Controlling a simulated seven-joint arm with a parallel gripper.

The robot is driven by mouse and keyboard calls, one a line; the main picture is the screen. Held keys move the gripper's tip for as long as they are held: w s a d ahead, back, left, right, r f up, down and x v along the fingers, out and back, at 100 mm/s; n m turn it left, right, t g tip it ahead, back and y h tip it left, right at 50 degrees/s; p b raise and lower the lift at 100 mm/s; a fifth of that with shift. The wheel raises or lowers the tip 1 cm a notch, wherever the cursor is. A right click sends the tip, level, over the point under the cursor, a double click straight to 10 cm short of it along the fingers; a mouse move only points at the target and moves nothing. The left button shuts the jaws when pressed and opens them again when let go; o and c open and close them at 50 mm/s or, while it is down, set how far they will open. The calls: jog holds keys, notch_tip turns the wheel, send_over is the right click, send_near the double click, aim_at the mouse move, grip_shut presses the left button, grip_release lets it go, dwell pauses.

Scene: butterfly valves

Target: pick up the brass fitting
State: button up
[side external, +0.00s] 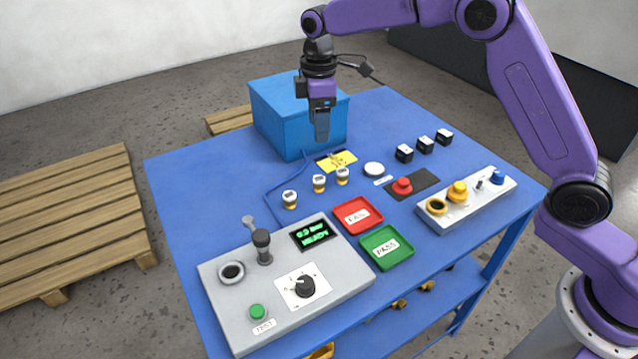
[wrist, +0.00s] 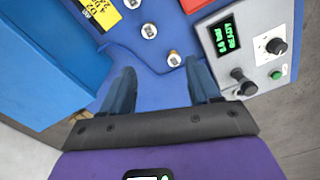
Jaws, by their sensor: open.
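Three small fittings with pale tops and brass-yellow lower parts stand in a row on the blue table: a left one (side external: 290,199), a middle one (side external: 319,183) and a right one (side external: 343,176). I cannot tell which one the task means. In the wrist view they show as a near one (wrist: 174,58), a middle one (wrist: 149,30) and a far one (wrist: 132,3). My gripper (side external: 322,138) is above the table, in front of the blue box. In the wrist view its two fingers (wrist: 161,84) are apart with nothing between them, short of the near fitting.
The blue box (side external: 290,115) stands close behind my gripper. A yellow label (side external: 337,161), red tray (side external: 357,215), green tray (side external: 387,247), grey control panel (side external: 330,285) and button panel (side external: 467,203) surround the fittings. Several black blocks (side external: 425,145) stand at the right.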

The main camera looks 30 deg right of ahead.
jog(key=w, duration=0.1)
send_over(319, 178)
jog(key=f, duration=1.2)
jog(key=shift+s+a+f, duration=0.3)
jog(key=shift+a+f, duration=0.05)
jog(key=shift+a, duration=0.05)
jog(key=shift+w+d+f, duration=0.1)
jog(key=shift+d+f, duration=0.05)
jog(key=shift+f, duration=0.7)
jog(key=shift+w+d+f, duration=0.1)
jog(key=shift+d+f, duration=0.05)
jog(key=shift+f, duration=0.75)
jog(key=shift+w+d+f, duration=0.1)
jog(key=shift+d+f, duration=0.05)
jog(key=shift+f, duration=0.7)
grip_shut()
